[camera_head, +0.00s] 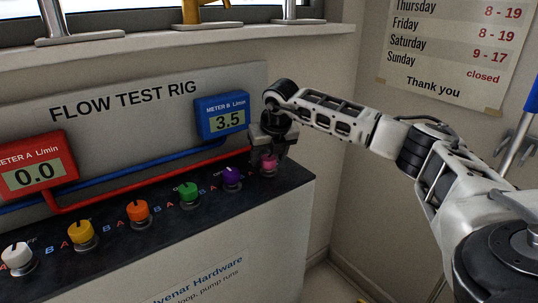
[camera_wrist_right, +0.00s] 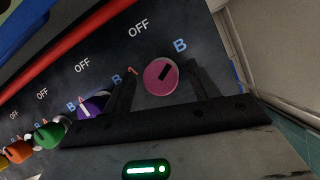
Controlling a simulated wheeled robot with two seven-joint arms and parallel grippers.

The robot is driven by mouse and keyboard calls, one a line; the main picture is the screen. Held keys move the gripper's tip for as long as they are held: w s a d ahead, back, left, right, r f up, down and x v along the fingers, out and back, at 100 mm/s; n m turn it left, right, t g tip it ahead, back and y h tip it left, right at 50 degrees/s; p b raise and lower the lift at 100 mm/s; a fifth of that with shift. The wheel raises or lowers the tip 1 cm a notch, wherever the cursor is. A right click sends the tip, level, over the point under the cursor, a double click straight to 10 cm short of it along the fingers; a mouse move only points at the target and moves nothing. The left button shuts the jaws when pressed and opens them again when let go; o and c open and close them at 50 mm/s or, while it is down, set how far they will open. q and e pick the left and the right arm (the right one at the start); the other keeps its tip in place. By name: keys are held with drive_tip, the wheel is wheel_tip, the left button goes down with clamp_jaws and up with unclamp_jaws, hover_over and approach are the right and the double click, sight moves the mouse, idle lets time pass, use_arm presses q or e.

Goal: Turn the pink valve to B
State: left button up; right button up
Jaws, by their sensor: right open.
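The pink valve (camera_head: 268,167) is the rightmost knob on the dark ledge of the flow test rig. It also shows in the right wrist view (camera_wrist_right: 158,78), where its dark pointer mark slants up and right, towards the blue B label (camera_wrist_right: 180,45). A red A lies on its other side and OFF (camera_wrist_right: 138,28) is above. My right gripper (camera_head: 270,148) is just above the valve, pointing down. In the wrist view its open fingers (camera_wrist_right: 160,88) stand on either side of the pink knob. Contact with the knob is unclear. My left gripper is out of view.
Purple (camera_head: 231,178), green (camera_head: 189,194), orange (camera_head: 138,212), yellow (camera_head: 82,234) and white (camera_head: 17,257) valves line the ledge to the left. Meter B (camera_head: 222,117) reads 3.5 and meter A (camera_head: 33,165) reads 0.0. A wall stands close on the right.

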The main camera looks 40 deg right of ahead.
drive_tip(key=v, duration=1.6)
